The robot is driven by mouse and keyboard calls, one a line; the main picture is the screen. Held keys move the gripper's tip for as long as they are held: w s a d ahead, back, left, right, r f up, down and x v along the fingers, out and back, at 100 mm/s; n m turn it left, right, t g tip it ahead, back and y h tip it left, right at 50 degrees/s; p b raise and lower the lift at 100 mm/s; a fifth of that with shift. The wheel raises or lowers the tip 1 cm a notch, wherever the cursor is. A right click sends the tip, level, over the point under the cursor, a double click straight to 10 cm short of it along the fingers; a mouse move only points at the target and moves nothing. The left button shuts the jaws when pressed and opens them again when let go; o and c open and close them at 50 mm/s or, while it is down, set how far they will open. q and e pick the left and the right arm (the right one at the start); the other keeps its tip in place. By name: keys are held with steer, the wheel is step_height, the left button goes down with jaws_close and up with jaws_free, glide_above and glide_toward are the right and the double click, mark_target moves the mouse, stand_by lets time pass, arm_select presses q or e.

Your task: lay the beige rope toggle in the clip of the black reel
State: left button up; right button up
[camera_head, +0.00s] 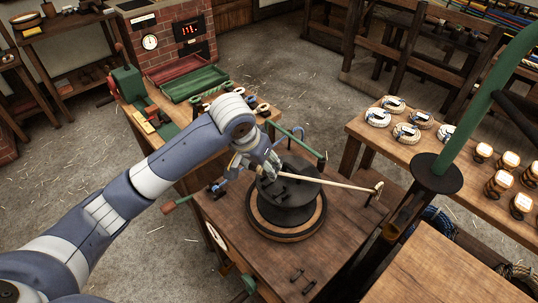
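The black reel (290,213) stands upright on a wooden base on the table in the middle. My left gripper (268,170) is over the far left part of the reel's top, fingers pointing down. A straight beige rope (325,181) runs from its fingertips across the reel to a ring on a post (378,189) at the right. The gripper appears shut on the rope's toggle end; the fingers mostly hide the toggle. The reel's clip cannot be made out under the gripper. My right gripper is not in view.
A green curved pole with a black disc (433,173) rises at the right. Rope coils (406,133) and spools (508,161) stand on the right bench. The front of the reel's table is mostly clear around a small black fitting (303,281).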

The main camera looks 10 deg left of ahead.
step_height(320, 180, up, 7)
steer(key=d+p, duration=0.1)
steer(key=p, duration=0.5)
arm_select(q)
steer(key=w+f+m+b, duration=0.1)
steer(key=w+f, duration=0.1)
steer(key=f, duration=0.1)
steer(key=w+d+f+m+b, duration=0.1)
steer(key=w+f+b, duration=0.1)
steer(key=f, duration=0.2)
steer(key=w+d+f+m+h+b, duration=0.1)
steer(key=w+f, duration=0.1)
steer(key=f, duration=0.1)
steer(key=shift+d+f+m+g, duration=0.1)
steer(key=shift+f+m+g, duration=0.1)
steer(key=shift+m+g, duration=0.1)
steer(key=shift+f+b, duration=0.5)
steer(key=shift+f, duration=0.85)
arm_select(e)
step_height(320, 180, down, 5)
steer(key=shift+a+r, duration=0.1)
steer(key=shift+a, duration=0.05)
arm_select(q)
steer(key=shift+f, duration=0.45)
steer(key=o, duration=0.9)
steer(key=shift+r, duration=0.1)
